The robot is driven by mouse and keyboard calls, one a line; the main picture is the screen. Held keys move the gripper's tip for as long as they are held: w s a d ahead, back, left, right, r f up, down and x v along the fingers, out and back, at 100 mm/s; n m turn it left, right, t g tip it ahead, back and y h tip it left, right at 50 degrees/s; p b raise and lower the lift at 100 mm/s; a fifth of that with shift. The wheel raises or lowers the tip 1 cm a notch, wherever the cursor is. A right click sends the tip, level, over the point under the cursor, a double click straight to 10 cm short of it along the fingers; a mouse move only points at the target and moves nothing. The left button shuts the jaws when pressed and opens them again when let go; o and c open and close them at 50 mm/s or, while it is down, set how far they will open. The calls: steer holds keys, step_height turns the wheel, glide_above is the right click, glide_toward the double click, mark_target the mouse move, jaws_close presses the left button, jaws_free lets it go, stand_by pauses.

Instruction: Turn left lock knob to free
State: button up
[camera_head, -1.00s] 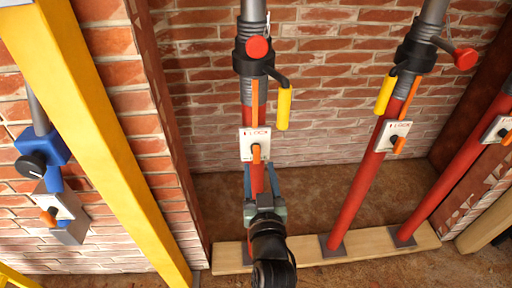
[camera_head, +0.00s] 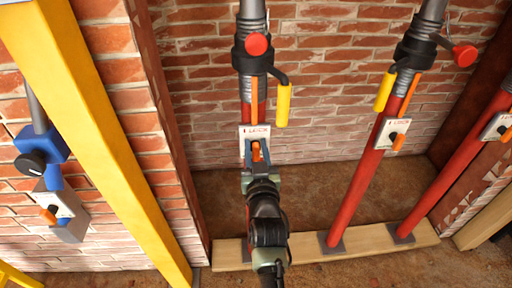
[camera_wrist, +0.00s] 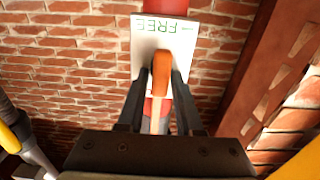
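The left red prop (camera_head: 248,110) carries a white lock plate (camera_head: 249,131) with red LOCK lettering at its upper edge. Its orange knob (camera_head: 256,154) points down the post in the head view. In the wrist view the plate (camera_wrist: 144,45) shows green FREE lettering upside down, and the orange knob (camera_wrist: 160,72) stands between my fingers. My gripper (camera_head: 256,163) is at the knob, one dark finger on each side. In the wrist view my gripper (camera_wrist: 161,82) looks open, with narrow gaps beside the knob; contact is not clear.
A yellow handle (camera_head: 283,106) and red ball (camera_head: 257,45) sit above the plate. A second red prop (camera_head: 357,190) with its own lock plate stands right, a third (camera_head: 455,170) beyond it. A yellow beam (camera_head: 110,150) and blue fitting (camera_head: 42,150) are left.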

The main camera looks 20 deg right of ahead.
jaws_close()
steer(key=shift+f+m, duration=0.1)
steer(key=shift+m, duration=0.7)
steer(key=shift+d+m+b, duration=0.1)
steer(key=shift+m+b, duration=0.2)
steer(key=shift+m, duration=0.7)
steer(key=m, duration=0.3)
steer(key=shift+s+d+f+m, duration=0.1)
steer(key=shift+d+f+m, duration=0.1)
steer(key=shift+m, duration=0.2)
steer(key=m, duration=0.6)
steer(key=f+m, duration=0.1)
steer(key=m, duration=0.3)
steer(key=shift+d, duration=0.15)
steer(key=shift+m, duration=0.4)
